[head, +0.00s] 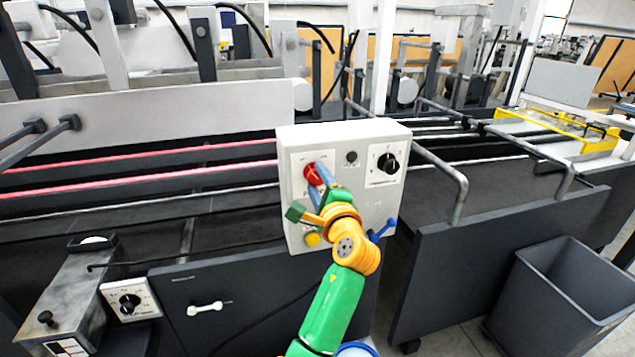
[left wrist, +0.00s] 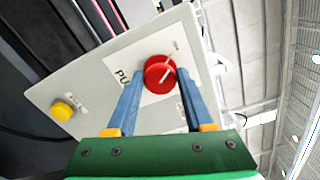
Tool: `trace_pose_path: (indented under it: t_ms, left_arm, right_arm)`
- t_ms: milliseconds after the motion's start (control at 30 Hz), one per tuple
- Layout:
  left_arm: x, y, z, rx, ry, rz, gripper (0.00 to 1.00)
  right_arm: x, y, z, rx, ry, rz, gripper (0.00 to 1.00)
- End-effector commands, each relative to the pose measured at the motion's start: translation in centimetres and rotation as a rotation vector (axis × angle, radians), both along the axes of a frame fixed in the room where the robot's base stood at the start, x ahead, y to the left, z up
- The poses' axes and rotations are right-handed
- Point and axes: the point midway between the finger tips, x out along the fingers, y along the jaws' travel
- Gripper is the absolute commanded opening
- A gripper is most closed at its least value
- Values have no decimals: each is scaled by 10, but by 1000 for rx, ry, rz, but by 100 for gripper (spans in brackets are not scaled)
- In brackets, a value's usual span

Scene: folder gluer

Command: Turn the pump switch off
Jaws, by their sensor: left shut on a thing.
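The pump switch is a round red knob (head: 311,174) at the upper left of the grey-white control box (head: 360,213). In the left wrist view the red knob (left wrist: 158,70) has a pale pointer line, and beside it is a label partly hidden by a finger, with "PU" readable. My left gripper (head: 318,183) is at the knob, its blue fingers reaching to the box face. In the left wrist view the left gripper's fingers (left wrist: 161,78) stand on either side of the knob, shut on it. My right gripper is not in view.
The box also has a black rotary knob (head: 388,163), a small dark button (head: 352,157) and a yellow button (head: 312,239) below the left gripper. A bent metal rail (head: 462,190) stands right of the box. A grey bin (head: 560,300) is at lower right.

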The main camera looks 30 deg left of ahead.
Motion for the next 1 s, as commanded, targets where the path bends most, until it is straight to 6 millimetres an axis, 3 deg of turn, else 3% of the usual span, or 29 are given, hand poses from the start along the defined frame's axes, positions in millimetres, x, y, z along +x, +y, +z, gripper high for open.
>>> trace_pose_path:
  t_ms: [67,100,200,500,800,1000]
  left_arm:
    - [0,0,-2,-3,3,-1,0]
    - [0,0,-2,-3,3,-1,55]
    - [0,0,-1,-2,2,0,81]
    - [-1,-1,-1,-1,1,-1,81]
    - [-37,-45,-5,-2,0,-3,81]
    - [-46,-54,-1,-1,2,0,81]
  right_arm:
    - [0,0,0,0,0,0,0]
    - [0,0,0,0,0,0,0]
    - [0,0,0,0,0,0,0]
    - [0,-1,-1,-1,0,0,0]
    - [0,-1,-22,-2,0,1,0]
    - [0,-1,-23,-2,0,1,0]
